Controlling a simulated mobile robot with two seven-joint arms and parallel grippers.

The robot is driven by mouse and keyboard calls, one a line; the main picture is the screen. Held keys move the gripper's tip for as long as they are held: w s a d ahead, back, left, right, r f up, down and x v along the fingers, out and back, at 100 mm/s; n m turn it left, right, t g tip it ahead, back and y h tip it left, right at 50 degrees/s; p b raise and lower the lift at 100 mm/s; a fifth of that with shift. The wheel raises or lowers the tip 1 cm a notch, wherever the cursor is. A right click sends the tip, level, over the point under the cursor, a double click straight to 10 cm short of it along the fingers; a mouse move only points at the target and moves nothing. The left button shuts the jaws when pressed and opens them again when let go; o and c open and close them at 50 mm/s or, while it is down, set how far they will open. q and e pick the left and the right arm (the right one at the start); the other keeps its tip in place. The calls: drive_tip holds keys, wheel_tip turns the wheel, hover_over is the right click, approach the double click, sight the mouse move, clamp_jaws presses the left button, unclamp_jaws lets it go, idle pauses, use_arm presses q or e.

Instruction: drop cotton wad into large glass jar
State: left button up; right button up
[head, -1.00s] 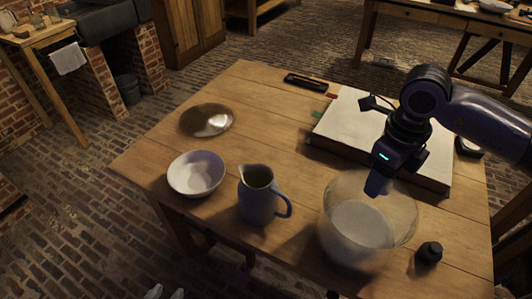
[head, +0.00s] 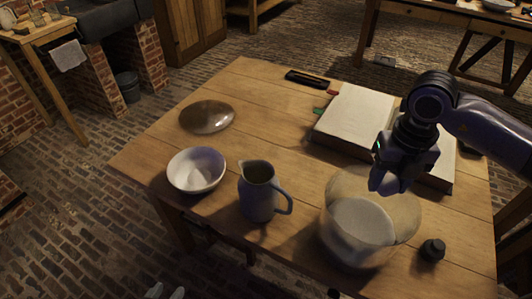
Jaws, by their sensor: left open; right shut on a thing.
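The large glass jar (head: 346,247) stands at the front right of the table, with a pale, whitish level inside its lower part. My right gripper (head: 383,187) is at the jar's mouth, near its far rim, pointing down. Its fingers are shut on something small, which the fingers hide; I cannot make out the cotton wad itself. My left gripper (head: 166,292) shows only as two pale, separated tips at the bottom edge, off the table's front, open and empty.
A blue-grey jug (head: 257,195) stands left of the jar, with a white bowl (head: 196,171) and a shiny dish (head: 207,117) beyond. A large open book (head: 352,118) lies behind the jar. A small black stopper (head: 432,250) sits to its right.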

wheel_tip(320, 180, down, 4)
drive_tip(key=shift+r+b, duration=0.2)
drive_tip(key=shift+b, duration=0.7)
drive_tip(key=o, duration=1)
drive_tip(key=shift+r, duration=0.15)
wheel_tip(320, 180, up, 7)
